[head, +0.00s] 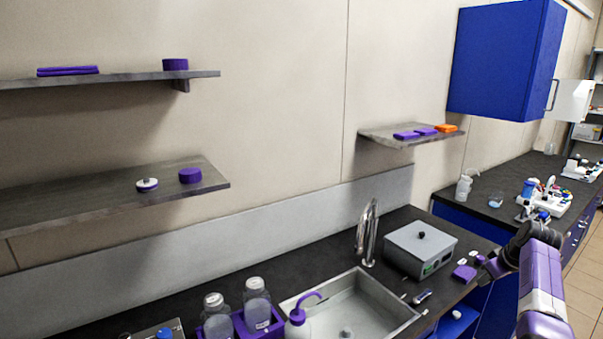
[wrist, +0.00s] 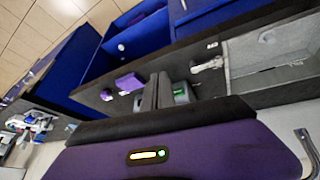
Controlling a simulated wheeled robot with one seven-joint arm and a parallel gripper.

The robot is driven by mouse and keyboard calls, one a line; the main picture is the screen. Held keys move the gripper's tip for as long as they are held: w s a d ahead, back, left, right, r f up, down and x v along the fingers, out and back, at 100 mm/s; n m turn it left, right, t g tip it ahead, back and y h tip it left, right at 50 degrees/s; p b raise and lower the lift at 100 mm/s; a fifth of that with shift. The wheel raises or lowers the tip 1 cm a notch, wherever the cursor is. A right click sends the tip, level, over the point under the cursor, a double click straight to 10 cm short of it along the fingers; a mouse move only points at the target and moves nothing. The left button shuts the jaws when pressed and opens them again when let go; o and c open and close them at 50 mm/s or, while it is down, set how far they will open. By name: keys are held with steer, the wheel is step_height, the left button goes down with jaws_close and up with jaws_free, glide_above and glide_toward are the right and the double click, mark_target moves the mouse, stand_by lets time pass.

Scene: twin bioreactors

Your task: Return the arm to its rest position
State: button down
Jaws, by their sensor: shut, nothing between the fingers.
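My arm (head: 541,278), purple and white with a dark joint, reaches up at the right of the head view, in front of the counter. In the wrist view my gripper (wrist: 156,92) shows as two dark fingers pressed together with nothing between them. The fingers appear over the counter, near a small purple block (wrist: 130,82) and the grey box-shaped device, partly hidden behind them. In the head view the gripper end overlaps the counter edge, and its fingertips are hard to make out.
A grey lidded bath (head: 420,248) stands beside the sink (head: 385,312) and faucet (head: 368,235). Clear bottles (head: 257,305) and a wash bottle (head: 298,322) stand left of the sink. A blue wall cabinet (head: 503,62) hangs at upper right. Open floor (head: 585,275) lies at far right.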

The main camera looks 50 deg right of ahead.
steer(key=w+d+r+m+h, duration=0.1)
steer(key=d+r+m+h, duration=0.1)
steer(key=d+r+h, duration=0.15)
steer(key=w+a+f+m+t+h+b, duration=0.1)
steer(key=w+a+f+t+h, duration=0.2)
steer(key=w+a, duration=0.4)
steer(key=w+a+f+t+h+b, duration=0.1)
steer(key=w+a+t, duration=0.15)
steer(key=a, duration=1.05)
steer(key=w+a+f+t+h+b, duration=0.15)
steer(key=w+a, duration=0.25)
steer(key=a, duration=1)
steer(key=s+a+r+n+t+y+b, duration=0.1)
steer(key=s+a+n+t+y, duration=0.15)
steer(key=a, duration=0.65)
steer(key=s+a+r+n+t+y, duration=0.1)
steer(key=s+a+r+y, duration=0.15)
steer(key=a, duration=0.75)
steer(key=s+a+r+n+t+y+b, duration=0.1)
steer(key=s+a+t, duration=0.15)
steer(key=a, duration=0.65)
steer(key=s+a+f+n+g+y+b, duration=0.2)
steer(key=s+a+n+y, duration=0.2)
steer(key=s+a, duration=0.6)
steer(key=s+y, duration=0.1)
steer(key=y, duration=0.1)
steer(key=shift+s+a+f+y, duration=0.2)
steer(key=shift+a+f+y, duration=0.1)
steer(key=shift+a+f, duration=0.1)
